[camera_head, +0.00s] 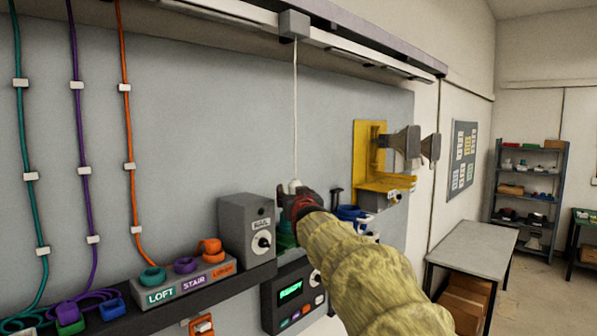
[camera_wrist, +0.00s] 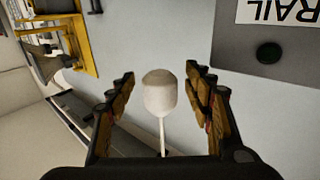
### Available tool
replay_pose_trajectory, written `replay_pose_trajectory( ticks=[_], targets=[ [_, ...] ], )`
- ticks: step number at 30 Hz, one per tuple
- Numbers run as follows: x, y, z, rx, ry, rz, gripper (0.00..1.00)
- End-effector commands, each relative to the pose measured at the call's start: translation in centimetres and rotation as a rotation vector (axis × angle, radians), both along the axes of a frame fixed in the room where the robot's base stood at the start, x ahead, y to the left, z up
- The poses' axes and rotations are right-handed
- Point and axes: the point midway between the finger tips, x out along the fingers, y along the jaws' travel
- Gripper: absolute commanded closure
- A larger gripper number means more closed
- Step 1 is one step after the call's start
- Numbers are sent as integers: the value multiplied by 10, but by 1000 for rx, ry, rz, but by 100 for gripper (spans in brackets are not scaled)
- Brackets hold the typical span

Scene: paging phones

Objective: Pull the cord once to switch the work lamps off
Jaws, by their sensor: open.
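The white cord (camera_head: 295,110) hangs from a grey box (camera_head: 293,24) under the overhead rail. A white pull knob (camera_head: 294,186) is at its lower end. In the wrist view the knob (camera_wrist: 159,92) sits between my two open fingers, with a visible space on each side, and the cord (camera_wrist: 162,137) runs down the picture from it. My gripper (camera_wrist: 163,88) is open around the knob and not closed on it. In the head view my gripper (camera_head: 293,200) is just at the knob, and its fingers are partly hidden by my arm. Lit lamps cannot be made out.
A grey box marked RAIL (camera_head: 247,230) stands on the shelf left of my gripper. Beside it is a LOFT/STAIR block (camera_head: 187,279) with coloured rings. A yellow bracket with horns (camera_head: 369,150) is on the wall to the right. A panel reading READY (camera_head: 291,290) sits below.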

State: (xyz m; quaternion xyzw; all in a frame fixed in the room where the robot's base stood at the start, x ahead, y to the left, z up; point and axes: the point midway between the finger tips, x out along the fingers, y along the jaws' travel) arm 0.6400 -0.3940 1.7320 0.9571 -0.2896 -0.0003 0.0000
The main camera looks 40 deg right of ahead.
Motion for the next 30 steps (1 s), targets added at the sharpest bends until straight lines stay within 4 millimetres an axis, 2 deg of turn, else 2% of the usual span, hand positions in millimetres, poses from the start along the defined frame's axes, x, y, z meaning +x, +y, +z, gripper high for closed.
replay_pose_trajectory(
  ticks=[11, 30],
  targets=[
    [-1, 1, 1, -1, -1, 0, 48],
    [-48, 32, 1, -1, -1, 0, 48]
  ],
)
